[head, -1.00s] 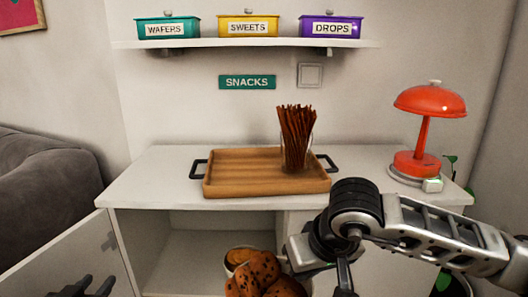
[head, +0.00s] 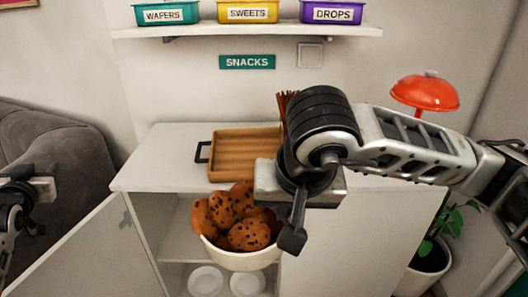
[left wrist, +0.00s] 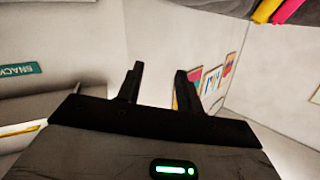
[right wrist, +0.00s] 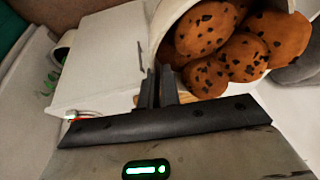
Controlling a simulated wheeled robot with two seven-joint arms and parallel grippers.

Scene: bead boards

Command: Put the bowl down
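A cream bowl (head: 240,260) heaped with chocolate-chip cookies (head: 236,216) hangs in the air in front of the open cabinet in the head view. My right gripper (head: 292,236) is at the bowl's right side. In the right wrist view its fingers (right wrist: 162,90) are close together on the bowl's rim (right wrist: 160,28), and the cookies show beyond. My left gripper is empty, with its fingers (left wrist: 157,85) spread apart in the left wrist view. Part of my left arm shows at the left edge of the head view.
A wooden tray (head: 232,172) with dark handles is on the white cabinet top (head: 150,170); sticks (head: 285,100) stand mostly hidden behind my right arm. A red lamp (head: 424,93) is at the right. White plates (head: 206,281) lie inside the cabinet, whose door (head: 85,250) is open.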

